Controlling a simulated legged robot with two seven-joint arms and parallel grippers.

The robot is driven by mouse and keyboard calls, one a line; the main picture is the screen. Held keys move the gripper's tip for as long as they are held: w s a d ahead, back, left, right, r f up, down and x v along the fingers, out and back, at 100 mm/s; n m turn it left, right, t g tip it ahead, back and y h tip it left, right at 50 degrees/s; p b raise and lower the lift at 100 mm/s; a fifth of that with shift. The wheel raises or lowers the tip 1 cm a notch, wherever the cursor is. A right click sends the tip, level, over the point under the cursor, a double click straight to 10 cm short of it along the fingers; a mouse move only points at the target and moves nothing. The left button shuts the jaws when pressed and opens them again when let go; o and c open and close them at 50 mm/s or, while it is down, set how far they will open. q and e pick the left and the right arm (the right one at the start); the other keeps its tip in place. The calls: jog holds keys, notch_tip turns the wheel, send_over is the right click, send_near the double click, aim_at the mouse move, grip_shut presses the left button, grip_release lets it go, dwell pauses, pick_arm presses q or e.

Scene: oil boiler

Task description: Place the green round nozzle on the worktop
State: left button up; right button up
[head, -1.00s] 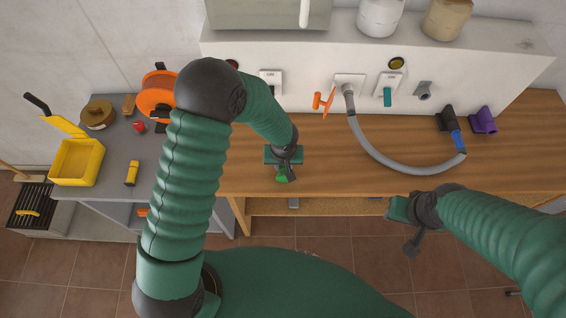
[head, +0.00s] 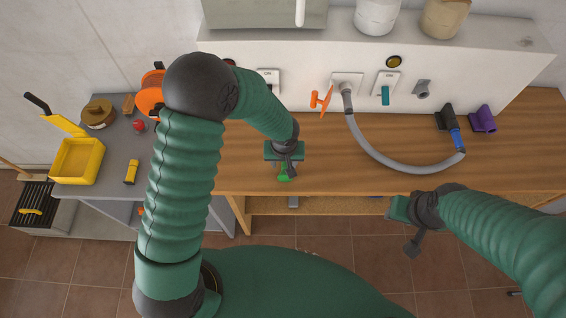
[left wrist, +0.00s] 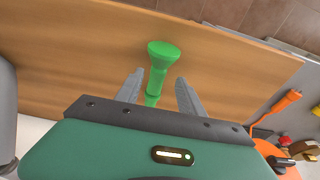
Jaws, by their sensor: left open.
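The green round nozzle (head: 284,177) is partly hidden under my left gripper in the head view. In the left wrist view the nozzle (left wrist: 162,54) has a wide round end and a narrow stem and shows against the wooden worktop (left wrist: 90,50). My left gripper (left wrist: 160,76) is open, with one finger on each side of the stem and visible gaps between. In the head view the left gripper (head: 287,171) is above the front part of the worktop (head: 340,175). My right gripper (head: 412,240) hangs in front of the worktop's edge, away from the nozzle; its jaw opening is unclear.
A grey hose (head: 385,158) curves over the worktop to a blue connector (head: 457,139). A black nozzle (head: 445,117) and a purple nozzle (head: 483,119) stand at the right back. An orange valve handle (head: 321,100) sticks out from the white wall box. The worktop's middle front is clear.

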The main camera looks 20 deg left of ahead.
pick_arm(q)
notch_tip(320, 180, up, 9)
jog(key=s, duration=0.2)
jog(key=s+a+r+m, duration=0.1)
jog(key=s+a+r, duration=0.1)
jog(key=s, duration=0.3)
jog(key=s+a+r+m, duration=0.2)
jog(key=s+a, duration=0.2)
jog(key=s, duration=0.2)
jog(key=shift+a+r+t+h, duration=0.3)
jog(key=shift+a+r, duration=0.05)
jog(key=shift+a, duration=0.05)
pick_arm(e)
jog(key=shift+a+r, duration=0.1)
jog(key=shift+r, duration=0.1)
pick_arm(q)
jog(key=shift+s, duration=0.2)
pick_arm(e)
jog(key=shift+s, duration=0.2)
pick_arm(q)
jog(key=shift+w, duration=0.15)
pick_arm(e)
jog(key=shift+w, duration=0.15)
